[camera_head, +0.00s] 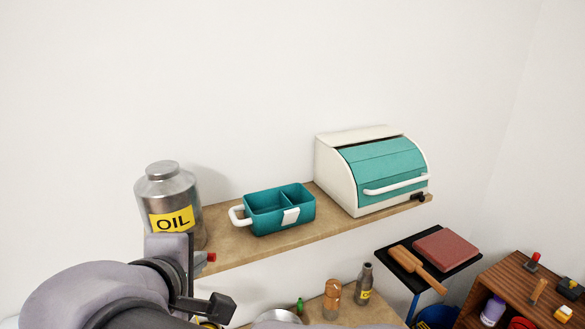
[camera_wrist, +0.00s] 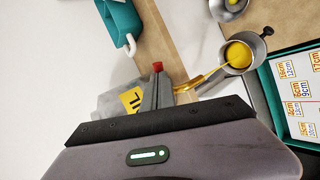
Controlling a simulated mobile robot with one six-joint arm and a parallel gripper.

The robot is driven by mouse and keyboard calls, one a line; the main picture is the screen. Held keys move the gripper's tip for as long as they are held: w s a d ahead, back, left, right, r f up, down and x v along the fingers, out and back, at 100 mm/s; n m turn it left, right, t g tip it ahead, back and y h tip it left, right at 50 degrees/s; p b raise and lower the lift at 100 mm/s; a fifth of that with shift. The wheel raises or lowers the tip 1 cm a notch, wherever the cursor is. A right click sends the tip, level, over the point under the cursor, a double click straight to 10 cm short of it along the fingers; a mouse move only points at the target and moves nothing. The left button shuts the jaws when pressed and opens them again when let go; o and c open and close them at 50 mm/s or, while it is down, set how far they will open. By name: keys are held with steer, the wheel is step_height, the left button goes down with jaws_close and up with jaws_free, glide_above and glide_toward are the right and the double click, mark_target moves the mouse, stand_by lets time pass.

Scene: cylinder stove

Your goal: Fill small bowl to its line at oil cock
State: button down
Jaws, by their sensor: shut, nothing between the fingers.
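The steel oil can (camera_head: 185,187) with a yellow OIL label stands at the left end of the wall shelf. Its label also shows in the wrist view (camera_wrist: 131,99). The red-tipped cock lever (camera_wrist: 157,66) is right at my fingertips; I cannot tell whether they touch. My gripper (camera_wrist: 157,82) is shut and empty. A golden stream of oil (camera_wrist: 205,78) runs from the cock to the small metal bowl (camera_wrist: 231,70) below, which holds yellow oil (camera_wrist: 239,53). The fill line is not discernible. My arm hides the cock's lower part and the bowl in the head view.
A teal divided box (camera_head: 282,222) and a bread bin (camera_head: 335,178) stand on the shelf (camera_head: 232,254). Below are another metal bowl (camera_wrist: 228,8), a teal-edged tray with size labels (camera_wrist: 265,85), and bottles (camera_head: 363,284). The wall above the shelf is bare.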

steer(key=shift+w, duration=0.15)
steer(key=shift+w+d+n+y+b, duration=0.35)
steer(key=shift+w+n+y+b, duration=0.25)
steer(key=shift+n+y+b, duration=0.45)
steer(key=shift+w, duration=0.3)
